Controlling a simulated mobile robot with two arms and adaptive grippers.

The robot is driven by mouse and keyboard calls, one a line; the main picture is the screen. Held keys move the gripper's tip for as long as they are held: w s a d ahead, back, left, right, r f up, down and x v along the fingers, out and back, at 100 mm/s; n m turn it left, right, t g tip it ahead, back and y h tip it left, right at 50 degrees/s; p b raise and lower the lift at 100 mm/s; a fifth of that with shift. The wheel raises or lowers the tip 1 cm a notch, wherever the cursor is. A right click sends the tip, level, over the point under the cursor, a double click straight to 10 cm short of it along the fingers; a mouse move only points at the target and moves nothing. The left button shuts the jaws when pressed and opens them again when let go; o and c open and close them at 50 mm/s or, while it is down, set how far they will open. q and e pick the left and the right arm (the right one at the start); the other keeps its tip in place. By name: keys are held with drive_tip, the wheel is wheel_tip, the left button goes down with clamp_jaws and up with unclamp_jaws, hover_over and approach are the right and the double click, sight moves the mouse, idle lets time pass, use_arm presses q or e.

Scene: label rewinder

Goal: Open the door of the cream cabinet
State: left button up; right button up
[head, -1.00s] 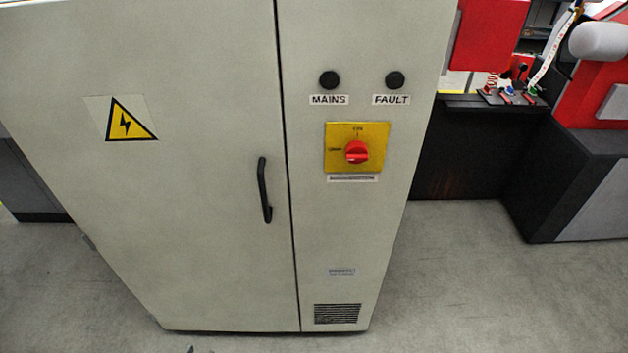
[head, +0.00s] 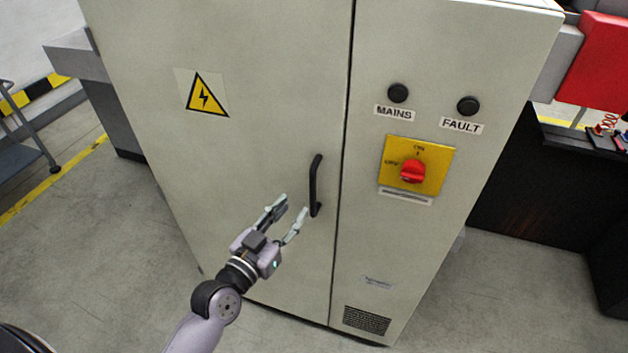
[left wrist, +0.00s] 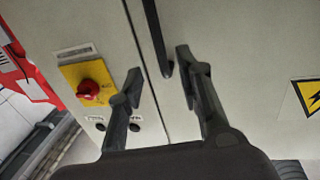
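The cream cabinet has a closed door (head: 240,150) on its left, with a yellow warning sign on it. A black vertical handle (head: 314,185) sits near the door's right edge. My left gripper (head: 289,215) is open and empty, just left of and slightly below the handle in the head view. In the left wrist view the two fingers of my left gripper (left wrist: 157,75) are spread apart, and the handle (left wrist: 158,40) shows beyond the gap between them. The fingers look apart from the handle. My right gripper is not in view.
Right of the door, the fixed panel holds a red rotary switch (head: 413,171) on a yellow plate and two black knobs. Red and black machinery (head: 530,180) stands to the right. A grey cart (head: 22,150) is at far left. The floor before the cabinet looks clear.

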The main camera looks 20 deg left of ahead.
sight(311, 188)
use_arm(q)
drive_tip(key=p+x, duration=0.1)
drive_tip(key=x, duration=0.8)
drive_tip(key=shift+w+d+p, duration=0.1)
drive_tip(key=shift+w+p, duration=0.2)
drive_tip(key=shift+p, duration=0.05)
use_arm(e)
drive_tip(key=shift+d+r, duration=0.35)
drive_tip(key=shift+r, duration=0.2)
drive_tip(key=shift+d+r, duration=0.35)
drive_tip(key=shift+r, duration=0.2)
use_arm(q)
drive_tip(key=shift+c, duration=0.2)
clamp_jaws()
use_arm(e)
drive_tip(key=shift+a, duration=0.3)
